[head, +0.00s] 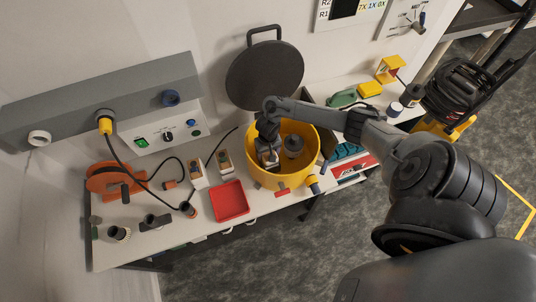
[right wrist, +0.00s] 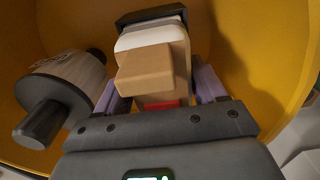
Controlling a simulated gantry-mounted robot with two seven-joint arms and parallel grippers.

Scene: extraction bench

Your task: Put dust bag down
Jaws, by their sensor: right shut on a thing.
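My right gripper (head: 267,148) reaches down into the open yellow drum (head: 312,160) on the bench. It is shut on what appears to be the dust bag (head: 269,158), a pale block shape inside the drum. In the right wrist view the bag (right wrist: 152,68) has a tan block, a white collar and a dark end, with a little red below. It sits between the purple fingers of the gripper (right wrist: 160,96). I cannot tell whether the bag touches the drum floor. My left gripper is not in view.
A grey cylinder (head: 292,146) stands in the drum beside the bag; in the right wrist view it (right wrist: 60,90) is at the left. The drum's round dark lid (head: 265,75) stands open behind. A red tray (head: 229,201) and two small pale-and-brown blocks (head: 197,174) lie left of the drum.

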